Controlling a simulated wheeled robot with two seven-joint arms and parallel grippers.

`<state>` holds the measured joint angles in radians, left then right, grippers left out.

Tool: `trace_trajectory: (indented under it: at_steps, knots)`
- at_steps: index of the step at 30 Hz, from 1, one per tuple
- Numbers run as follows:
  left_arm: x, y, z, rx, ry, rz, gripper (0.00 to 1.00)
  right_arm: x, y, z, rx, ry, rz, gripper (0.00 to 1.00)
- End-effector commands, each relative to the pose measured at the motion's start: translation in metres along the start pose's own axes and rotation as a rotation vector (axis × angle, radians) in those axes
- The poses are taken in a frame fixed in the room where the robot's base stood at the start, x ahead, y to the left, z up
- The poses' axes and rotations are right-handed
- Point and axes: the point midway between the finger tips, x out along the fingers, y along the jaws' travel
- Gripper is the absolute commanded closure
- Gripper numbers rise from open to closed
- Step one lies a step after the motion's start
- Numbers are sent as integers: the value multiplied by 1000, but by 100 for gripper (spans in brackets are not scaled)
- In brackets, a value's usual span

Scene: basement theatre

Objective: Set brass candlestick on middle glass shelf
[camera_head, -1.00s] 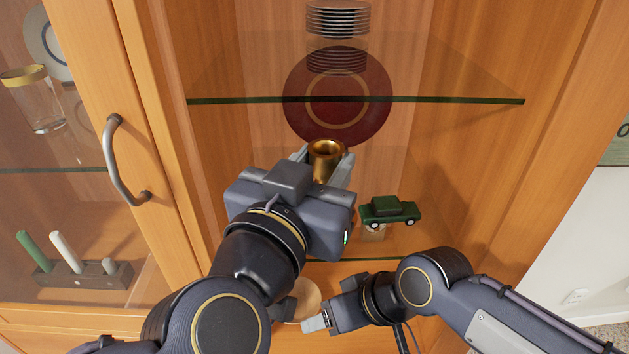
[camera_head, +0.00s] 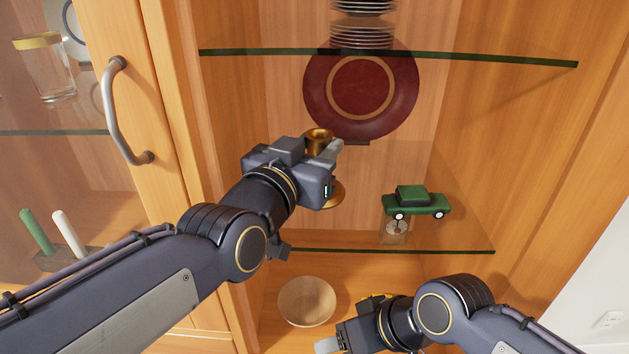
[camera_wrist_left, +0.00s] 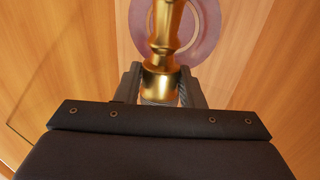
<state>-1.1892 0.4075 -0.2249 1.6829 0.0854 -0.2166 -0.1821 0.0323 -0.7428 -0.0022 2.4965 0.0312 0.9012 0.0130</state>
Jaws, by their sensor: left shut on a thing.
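The brass candlestick (camera_head: 319,139) is upright inside the cabinet, over the middle glass shelf (camera_head: 440,251), left of the green toy car. My left gripper (camera_head: 328,150) is shut on it; its cup shows above the fingers and part of its round base shows below. I cannot tell whether the base touches the glass. In the left wrist view the candlestick (camera_wrist_left: 166,35) stands between the two fingers (camera_wrist_left: 161,85). My right gripper (camera_head: 328,345) is low at the bottom edge of the head view, empty; its jaw opening is unclear.
The green toy car (camera_head: 416,203) stands on the middle shelf to the right. A dark red plate (camera_head: 318,90) stands upright behind. The upper glass shelf (camera_head: 480,60) crosses above. A wooden bowl (camera_head: 307,302) sits below. The cabinet door handle (camera_head: 113,115) is at left.

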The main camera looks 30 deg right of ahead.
Motion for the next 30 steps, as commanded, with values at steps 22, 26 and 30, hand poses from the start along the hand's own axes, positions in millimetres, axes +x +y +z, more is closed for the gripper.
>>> trace_trajectory:
  at_steps: [22, 26, 30]
  knots:
    - [4, -4, 38, 1, 0, 0, 61, 26, 12, 13, 0, 0, 0, 39]
    - [4, -3, 38, 1, -1, 0, 44, 25, 12, 13, 0, 0, 0, 39]
    - [4, -3, 38, 1, 0, 0, 43, 25, 12, 13, 0, 0, 0, 39]
